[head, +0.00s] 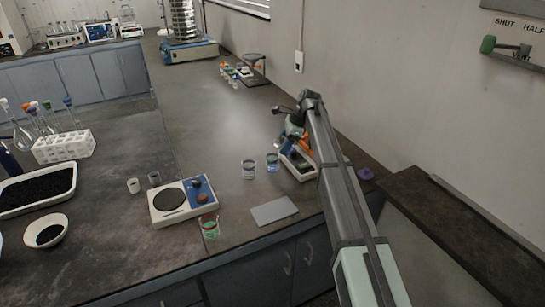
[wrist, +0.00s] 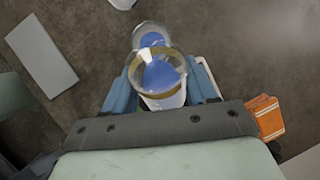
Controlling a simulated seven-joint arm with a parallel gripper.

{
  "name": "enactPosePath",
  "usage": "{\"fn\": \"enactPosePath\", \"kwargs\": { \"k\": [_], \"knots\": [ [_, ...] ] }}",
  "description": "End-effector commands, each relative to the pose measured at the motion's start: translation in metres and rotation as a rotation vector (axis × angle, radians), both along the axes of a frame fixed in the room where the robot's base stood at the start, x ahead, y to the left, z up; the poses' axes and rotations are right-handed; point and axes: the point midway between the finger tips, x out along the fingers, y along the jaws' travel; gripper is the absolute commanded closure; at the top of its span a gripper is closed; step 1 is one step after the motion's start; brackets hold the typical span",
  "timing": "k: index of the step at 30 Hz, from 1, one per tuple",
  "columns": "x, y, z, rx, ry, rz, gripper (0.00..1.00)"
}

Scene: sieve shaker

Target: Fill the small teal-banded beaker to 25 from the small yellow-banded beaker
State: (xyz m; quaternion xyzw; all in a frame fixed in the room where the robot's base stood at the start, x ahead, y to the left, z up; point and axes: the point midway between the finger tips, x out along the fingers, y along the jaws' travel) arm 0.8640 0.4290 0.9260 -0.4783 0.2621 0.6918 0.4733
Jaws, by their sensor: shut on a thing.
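My gripper (wrist: 158,90) is shut on the small yellow-banded beaker (wrist: 159,54), which holds blue liquid. In the wrist view its yellow-brown band shows near the rim, between the blue fingers. Just beyond it, partly covered by it, is another clear beaker (wrist: 148,28) with blue content; its band is not clear there. In the head view a small beaker with a teal-blue look (head: 272,162) stands on the bench to the left of and below my gripper (head: 291,139). No stream of liquid is visible, and I cannot read any scale marks.
Another small beaker (head: 248,169) with bluish content stands left of the teal one. A red-banded beaker (head: 209,228) with green liquid stands near the front edge, beside a balance (head: 168,199). A grey plate (head: 274,211) lies flat. A white tray (head: 293,165) and orange-striped box (wrist: 266,117) are close to my gripper.

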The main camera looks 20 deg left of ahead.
Motion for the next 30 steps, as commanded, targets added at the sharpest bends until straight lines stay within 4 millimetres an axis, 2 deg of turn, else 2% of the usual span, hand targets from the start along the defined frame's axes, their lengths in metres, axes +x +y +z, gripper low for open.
{"fn": "enactPosePath", "kwargs": {
  "k": [30],
  "knots": [
    [-0.0010, 0.0018, -0.0006, -0.053, -0.031, 0.001, 0.77]
  ]
}}
